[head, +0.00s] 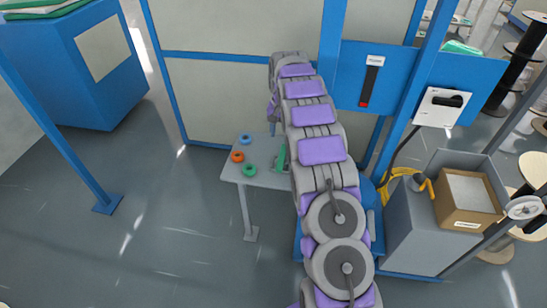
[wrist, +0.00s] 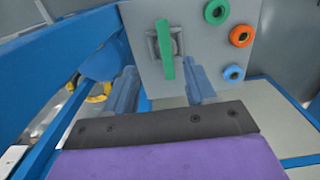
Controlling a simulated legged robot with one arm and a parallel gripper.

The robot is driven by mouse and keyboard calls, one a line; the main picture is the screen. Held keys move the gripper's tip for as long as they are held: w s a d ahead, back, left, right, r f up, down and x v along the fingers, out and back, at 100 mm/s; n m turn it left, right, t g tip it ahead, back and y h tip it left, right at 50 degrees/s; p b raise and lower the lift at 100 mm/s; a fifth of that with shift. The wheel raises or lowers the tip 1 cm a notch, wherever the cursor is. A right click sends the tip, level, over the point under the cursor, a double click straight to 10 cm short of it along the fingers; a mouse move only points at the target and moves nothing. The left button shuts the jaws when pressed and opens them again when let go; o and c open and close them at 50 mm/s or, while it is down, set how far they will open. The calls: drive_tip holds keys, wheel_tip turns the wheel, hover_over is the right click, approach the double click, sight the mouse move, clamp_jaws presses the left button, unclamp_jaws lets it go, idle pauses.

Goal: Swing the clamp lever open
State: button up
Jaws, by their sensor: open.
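The clamp's green lever (wrist: 165,50) stands out in the wrist view as a narrow green bar over a grey square base (wrist: 180,42) on a small grey table (wrist: 205,55). In the head view the green lever (head: 281,157) shows just left of my arm, which hides part of the clamp. My gripper (wrist: 162,80) is open and empty in the wrist view, its two blue-grey fingers apart. The lever lies ahead of the gap between them, and I see no contact.
Green (wrist: 217,11), orange (wrist: 241,36) and blue (wrist: 233,73) rings lie on the table beside the clamp. Blue frame posts and a panel (head: 250,95) stand behind. A grey cabinet with a cardboard box (head: 467,200) stands right.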

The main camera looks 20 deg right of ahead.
drive_tip(key=a, duration=0.1)
drive_tip(key=b, duration=0.2)
hover_over(280, 165)
wheel_tip(280, 165, down, 8)
drive_tip(key=f, duration=0.6)
drive_tip(key=f+b, duration=0.1)
drive_tip(key=f, duration=0.2)
drive_tip(key=shift+s+a, duration=0.1)
drive_tip(key=shift+a, duration=0.2)
drive_tip(key=shift+d+f, duration=0.4)
drive_tip(key=shift+d, duration=0.1)
drive_tip(key=shift+a, duration=0.25)
drive_tip(key=shift+a+r, duration=0.1)
drive_tip(key=shift+a, duration=0.15)
drive_tip(key=c, duration=0.3)
drive_tip(key=shift+d, duration=0.2)
clamp_jaws()
